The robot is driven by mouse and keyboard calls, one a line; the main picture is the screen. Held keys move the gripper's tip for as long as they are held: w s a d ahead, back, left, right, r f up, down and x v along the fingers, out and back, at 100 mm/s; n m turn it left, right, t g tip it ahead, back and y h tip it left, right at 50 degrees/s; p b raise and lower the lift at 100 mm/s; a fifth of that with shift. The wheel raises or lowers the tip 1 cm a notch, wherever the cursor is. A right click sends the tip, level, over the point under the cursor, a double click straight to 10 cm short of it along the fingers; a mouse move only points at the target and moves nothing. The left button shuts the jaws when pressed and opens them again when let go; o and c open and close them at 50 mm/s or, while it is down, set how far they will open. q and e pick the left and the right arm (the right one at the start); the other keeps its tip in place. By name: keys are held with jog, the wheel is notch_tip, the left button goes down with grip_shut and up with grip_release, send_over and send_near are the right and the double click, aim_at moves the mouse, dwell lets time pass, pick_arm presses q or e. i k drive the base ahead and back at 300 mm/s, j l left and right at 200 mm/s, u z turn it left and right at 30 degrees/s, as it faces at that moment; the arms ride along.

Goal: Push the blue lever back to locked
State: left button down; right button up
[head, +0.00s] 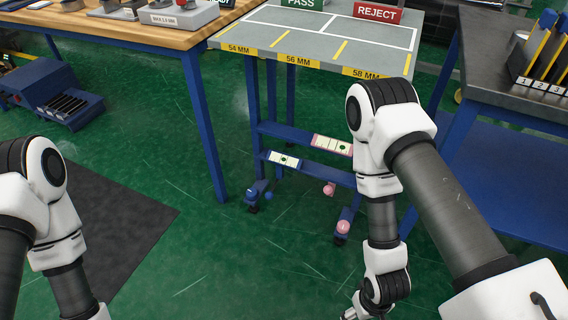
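A small blue knob (268,196), possibly the blue lever, shows low at the front left caster of a wheeled cart (262,41). It is too small to tell its position. A blue-edged card (284,159) with a green mark is on the cart's lower frame, above that caster. My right gripper (352,313) is only partly in view at the bottom edge, well below and to the right of the blue knob; its fingers are cut off. My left gripper is out of view; only my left arm shows at the lower left.
Pink knobs (329,189) are near the cart's other casters, and a pink-edged card (333,145) is on its frame. A wooden-topped bench (150,36) stands left and a dark-topped table (486,72) right. Green floor (215,250) in front is clear, beside a dark mat (125,232).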

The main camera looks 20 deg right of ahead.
aim_at(269, 194)
jog(key=i+j+z, duration=0.1)
jog(key=i, duration=0.5)
jog(key=i+j, duration=0.15)
jog(key=i, duration=0.5)
jog(key=l+z, duration=0.05)
